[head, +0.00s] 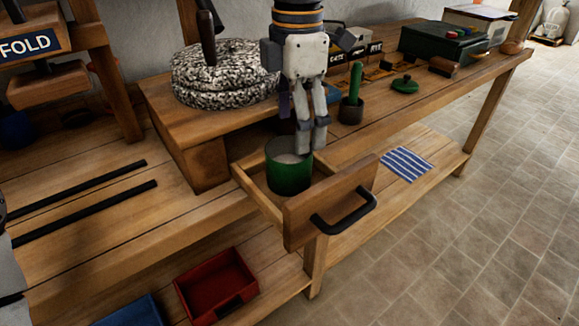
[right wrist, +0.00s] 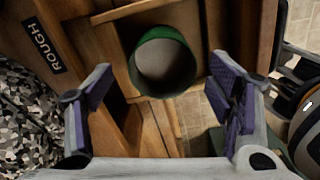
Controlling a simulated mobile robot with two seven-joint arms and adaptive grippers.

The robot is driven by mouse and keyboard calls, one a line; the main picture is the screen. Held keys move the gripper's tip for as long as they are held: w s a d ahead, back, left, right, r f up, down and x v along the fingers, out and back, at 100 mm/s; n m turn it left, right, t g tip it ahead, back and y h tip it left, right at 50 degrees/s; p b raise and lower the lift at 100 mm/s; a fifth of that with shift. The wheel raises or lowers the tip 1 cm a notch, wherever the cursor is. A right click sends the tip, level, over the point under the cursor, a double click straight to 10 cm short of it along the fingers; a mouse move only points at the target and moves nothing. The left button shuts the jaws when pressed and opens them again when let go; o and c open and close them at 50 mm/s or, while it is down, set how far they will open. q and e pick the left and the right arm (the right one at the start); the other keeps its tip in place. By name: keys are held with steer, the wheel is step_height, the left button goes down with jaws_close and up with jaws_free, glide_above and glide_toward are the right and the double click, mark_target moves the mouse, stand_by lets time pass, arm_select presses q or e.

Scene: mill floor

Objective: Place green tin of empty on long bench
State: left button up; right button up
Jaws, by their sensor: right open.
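The green tin (head: 288,172) stands upright in the pulled-out wooden drawer (head: 262,207), its round pale top facing up. It also shows in the right wrist view (right wrist: 165,62), between and beyond my fingers. My right gripper (head: 311,140) is just above the tin, pointing down, open and empty. In the right wrist view its purple finger pads (right wrist: 163,98) are spread wider than the tin. The long bench (head: 215,215) runs from the lower left to the upper right. My left gripper is not visible; only a grey part of my body shows at the left edge.
A speckled grinding stone (head: 222,75) sits on the raised wooden block. A dark pot with a green handle (head: 353,98) and a green case (head: 444,43) stand further right. Two black rails (head: 85,205) lie on the left. A red bin (head: 216,284) is below.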

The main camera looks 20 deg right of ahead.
mark_target(290, 152)
steer(key=f, duration=0.3)
steer(key=a+f, duration=0.1)
steer(key=f, duration=0.1)
steer(key=shift+s+a+f, duration=0.1)
steer(key=shift+s+f, duration=0.05)
steer(key=shift+s, duration=0.1)
steer(key=shift+f, duration=0.35)
steer(key=c, duration=1.1)
steer(key=shift+r, duration=0.15)
